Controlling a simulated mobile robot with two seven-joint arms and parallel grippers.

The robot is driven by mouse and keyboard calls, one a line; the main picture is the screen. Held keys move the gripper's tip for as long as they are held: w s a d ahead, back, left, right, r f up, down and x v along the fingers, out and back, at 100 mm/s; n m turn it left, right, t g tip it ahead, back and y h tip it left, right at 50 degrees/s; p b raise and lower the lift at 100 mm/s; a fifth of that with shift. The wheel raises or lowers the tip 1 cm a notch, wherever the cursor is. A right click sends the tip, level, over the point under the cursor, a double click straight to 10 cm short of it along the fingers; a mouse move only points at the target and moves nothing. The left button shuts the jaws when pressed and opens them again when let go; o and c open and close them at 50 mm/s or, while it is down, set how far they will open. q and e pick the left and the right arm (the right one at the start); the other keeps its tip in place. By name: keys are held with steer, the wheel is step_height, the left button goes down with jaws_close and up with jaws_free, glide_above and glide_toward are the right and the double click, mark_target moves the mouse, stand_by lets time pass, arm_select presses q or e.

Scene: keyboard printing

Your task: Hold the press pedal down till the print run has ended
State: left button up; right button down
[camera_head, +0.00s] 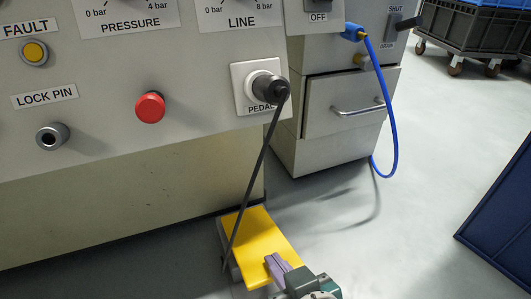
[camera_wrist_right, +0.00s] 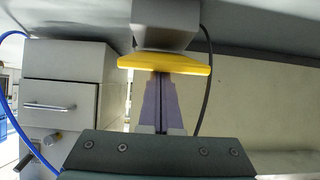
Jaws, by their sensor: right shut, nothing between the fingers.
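The press pedal has a yellow plate (camera_head: 258,233) and sits on the floor at the foot of the machine. It also shows in the right wrist view as a yellow edge (camera_wrist_right: 165,64) on a grey base (camera_wrist_right: 163,25). My right gripper (camera_head: 275,262) is over the near end of the plate, its purple fingers shut together and empty. In the right wrist view the fingertips (camera_wrist_right: 161,78) reach the plate's edge and look to touch it. I cannot tell how far the pedal is pressed. My left gripper is not in view.
A black cable (camera_head: 256,165) runs from the PEDAL socket (camera_head: 266,86) down to the pedal. The panel carries a red button (camera_head: 150,107) and a yellow FAULT lamp (camera_head: 34,51). A grey cabinet (camera_head: 340,110) with a blue hose (camera_head: 391,100) stands behind.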

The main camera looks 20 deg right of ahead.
steer(key=s+r+p, duration=0.1)
steer(key=s+r, duration=0.1)
steer(key=s, duration=0.8)
steer(key=shift+r, duration=0.35)
steer(key=shift+s, duration=0.1)
steer(key=shift+d, duration=0.1)
